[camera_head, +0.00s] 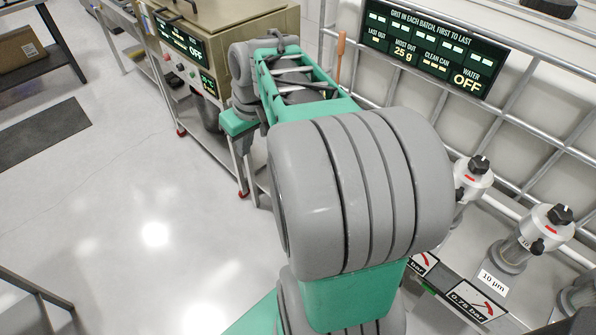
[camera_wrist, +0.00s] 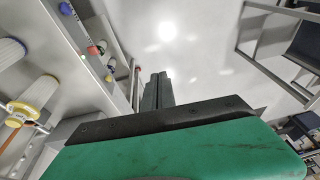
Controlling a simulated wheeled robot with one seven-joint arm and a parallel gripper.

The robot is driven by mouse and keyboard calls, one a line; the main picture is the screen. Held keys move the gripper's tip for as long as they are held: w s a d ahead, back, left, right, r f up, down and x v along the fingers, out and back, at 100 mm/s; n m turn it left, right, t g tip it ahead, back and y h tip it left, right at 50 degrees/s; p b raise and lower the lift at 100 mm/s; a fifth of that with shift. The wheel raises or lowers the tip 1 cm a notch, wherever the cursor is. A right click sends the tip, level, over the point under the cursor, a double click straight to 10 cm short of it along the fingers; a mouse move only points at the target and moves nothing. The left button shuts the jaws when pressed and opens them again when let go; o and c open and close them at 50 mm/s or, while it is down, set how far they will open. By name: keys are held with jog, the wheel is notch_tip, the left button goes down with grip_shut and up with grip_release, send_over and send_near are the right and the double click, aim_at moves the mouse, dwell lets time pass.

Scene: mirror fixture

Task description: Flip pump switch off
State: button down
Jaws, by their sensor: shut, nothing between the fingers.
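My gripper (camera_wrist: 157,90) shows in the wrist view as two dark fingers side by side, shut and empty, above bright floor. In the head view my grey and green arm fills the middle, and I cannot make out the fingertips there. I cannot identify the pump switch for sure in either view. A red knob (camera_wrist: 92,50) and a blue knob (camera_wrist: 65,8) sit on a pale panel left of the fingers in the wrist view, apart from them. A dark display board (camera_head: 432,45) at the upper right reads "WATER OFF" and "MOST OUT 25 g".
Filter housings with black knobs (camera_head: 545,228) stand on a bench at the right, beside a pipe rail. A beige cabinet (camera_head: 225,25) with buttons and small displays stands at the back. A cardboard box (camera_head: 22,60) lies at the far left.

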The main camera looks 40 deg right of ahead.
jog(key=s+d+f+b, duration=0.1)
jog(key=d+f, duration=0.2)
jog(key=d, duration=0.7)
jog(key=s+d+f+b, duration=0.1)
jog(key=d+f, duration=0.3)
jog(key=d, duration=0.7)
jog(key=shift+s+f+y+b, duration=0.15)
jog(key=shift+f+y+b, duration=0.15)
jog(key=shift+b, duration=0.15)
jog(key=x, duration=0.4)
jog(key=b+x, duration=0.1)
jog(key=x, duration=0.4)
jog(key=a+x, duration=0.1)
jog(key=x, duration=0.3)
jog(key=shift+s+f, duration=0.1)
jog(key=shift+f, duration=0.2)
jog(key=shift+s+f+t+b, duration=0.15)
jog(key=shift+t+b, duration=0.15)
jog(key=shift+b, duration=0.35)
